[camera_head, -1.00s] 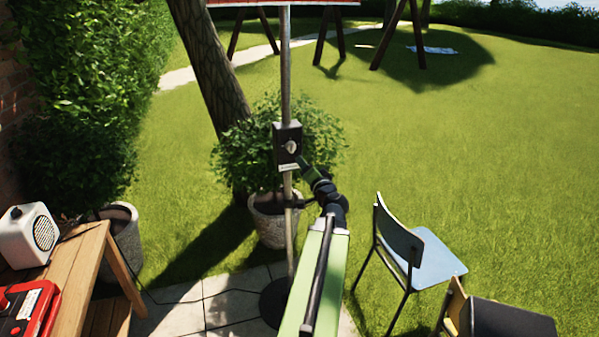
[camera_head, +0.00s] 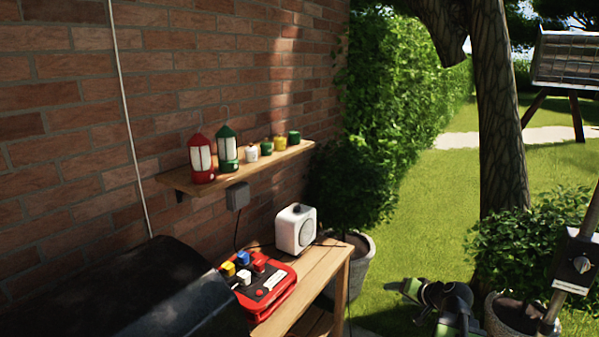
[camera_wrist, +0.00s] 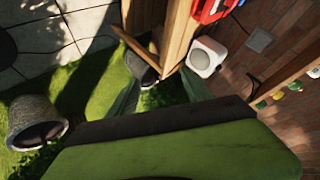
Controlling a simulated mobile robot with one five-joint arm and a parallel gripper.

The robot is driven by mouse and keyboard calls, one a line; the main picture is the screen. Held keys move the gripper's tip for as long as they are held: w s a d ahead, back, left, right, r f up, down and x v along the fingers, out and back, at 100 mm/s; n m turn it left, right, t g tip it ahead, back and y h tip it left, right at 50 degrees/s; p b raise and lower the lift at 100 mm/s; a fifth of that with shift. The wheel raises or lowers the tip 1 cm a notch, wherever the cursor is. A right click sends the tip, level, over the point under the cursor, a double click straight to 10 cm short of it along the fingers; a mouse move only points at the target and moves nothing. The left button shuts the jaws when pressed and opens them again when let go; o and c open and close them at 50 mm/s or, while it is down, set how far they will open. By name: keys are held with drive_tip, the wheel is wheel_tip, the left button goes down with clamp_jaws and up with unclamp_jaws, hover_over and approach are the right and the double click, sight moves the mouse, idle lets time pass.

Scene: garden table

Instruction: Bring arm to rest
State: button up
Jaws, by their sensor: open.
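My gripper (camera_wrist: 160,92) shows in the wrist view with its two green fingers apart and nothing between them. Its green and black body fills the bottom of that view. In the head view, part of my green and black arm (camera_head: 455,305) shows low at the right, in front of the lawn and beyond the table's right end. The arm is folded or seen end-on there, and its lower part is cut off by the frame. No object is held.
A wooden table (camera_head: 325,277) holds a red box with coloured knobs (camera_head: 270,290) and a white speaker (camera_head: 296,229). A black rounded cover (camera_head: 130,295) is close at lower left. A wall shelf (camera_head: 285,158) bears lanterns and small pots. A pole (camera_head: 568,285) stands right.

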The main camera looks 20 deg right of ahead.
drive_tip(key=w+a+f+n+g+y, duration=0.1)
drive_tip(key=a+f+n+g, duration=0.1)
drive_tip(key=a, duration=0.6)
drive_tip(key=w+a+f+n+g+y, duration=0.1)
drive_tip(key=a+f+g, duration=0.15)
drive_tip(key=a, duration=0.55)
drive_tip(key=s+a+f+n+g+h, duration=0.1)
drive_tip(key=s+a+g, duration=0.1)
drive_tip(key=a, duration=0.4)
drive_tip(key=s+a+f+n+g+h, duration=0.1)
drive_tip(key=s+a+f+n+g, duration=0.1)
drive_tip(key=a, duration=0.4)
drive_tip(key=s+a+f+n+g+h, duration=0.1)
drive_tip(key=s+a+g, duration=0.1)
drive_tip(key=a, duration=0.4)
drive_tip(key=shift+s+f+n, duration=0.3)
drive_tip(key=shift+s+n, duration=0.1)
drive_tip(key=shift+s, duration=0.5)
